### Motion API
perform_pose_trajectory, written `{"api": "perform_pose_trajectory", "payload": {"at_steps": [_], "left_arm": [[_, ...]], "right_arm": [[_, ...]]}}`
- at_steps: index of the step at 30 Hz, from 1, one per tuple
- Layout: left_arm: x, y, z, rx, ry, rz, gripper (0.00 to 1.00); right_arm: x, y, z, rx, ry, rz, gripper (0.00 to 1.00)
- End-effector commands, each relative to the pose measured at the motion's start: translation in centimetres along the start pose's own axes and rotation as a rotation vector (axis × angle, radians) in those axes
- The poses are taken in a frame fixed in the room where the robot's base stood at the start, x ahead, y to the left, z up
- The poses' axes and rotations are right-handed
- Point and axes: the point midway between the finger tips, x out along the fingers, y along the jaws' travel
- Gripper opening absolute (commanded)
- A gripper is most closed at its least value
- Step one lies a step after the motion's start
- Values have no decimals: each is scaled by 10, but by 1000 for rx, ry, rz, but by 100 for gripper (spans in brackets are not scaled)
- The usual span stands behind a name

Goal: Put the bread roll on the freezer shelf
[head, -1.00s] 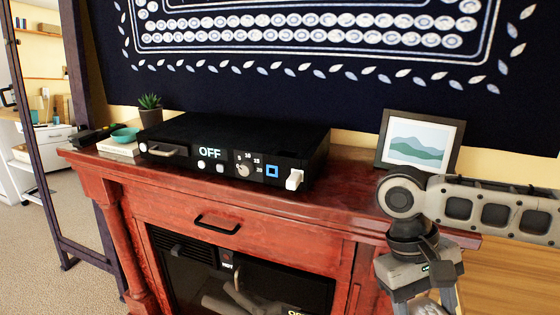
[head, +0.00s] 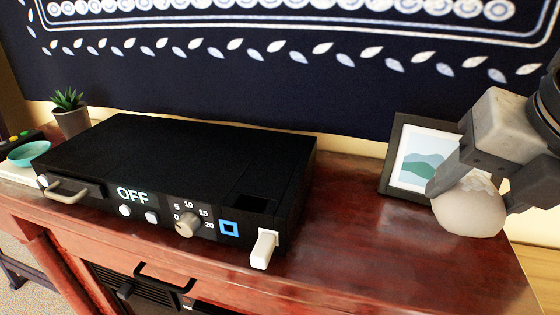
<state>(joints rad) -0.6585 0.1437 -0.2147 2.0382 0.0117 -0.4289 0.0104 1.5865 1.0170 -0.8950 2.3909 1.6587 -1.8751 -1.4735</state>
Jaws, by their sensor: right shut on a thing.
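My right gripper (head: 476,184) comes in from the right edge, pointing down. Its fingers are shut on the bread roll (head: 468,212), a pale, rounded thing with whitish marks on top. The gripper holds it near the right end of the red wooden mantel, in front of the picture frame. I cannot tell how far it is above the mantel top. My left gripper is not in view. No freezer or freezer shelf shows.
A black appliance (head: 200,160) with an OFF display, knob and white lever fills the mantel's (head: 345,215) middle. A framed picture (head: 412,160) stands close behind the roll. A potted plant (head: 70,110) and a teal bowl (head: 28,153) are at the left. Bare mantel lies between appliance and roll.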

Motion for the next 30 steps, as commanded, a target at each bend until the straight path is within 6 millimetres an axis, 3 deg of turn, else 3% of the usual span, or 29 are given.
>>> {"api": "perform_pose_trajectory", "payload": {"at_steps": [8,18,24,30], "left_arm": [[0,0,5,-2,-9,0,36],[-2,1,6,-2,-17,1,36],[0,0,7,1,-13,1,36],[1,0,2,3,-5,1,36]], "right_arm": [[9,3,8,-15,7,5,34],[76,22,62,-13,8,3,34],[122,24,72,-15,7,3,34],[138,26,76,-15,4,6,34]]}}
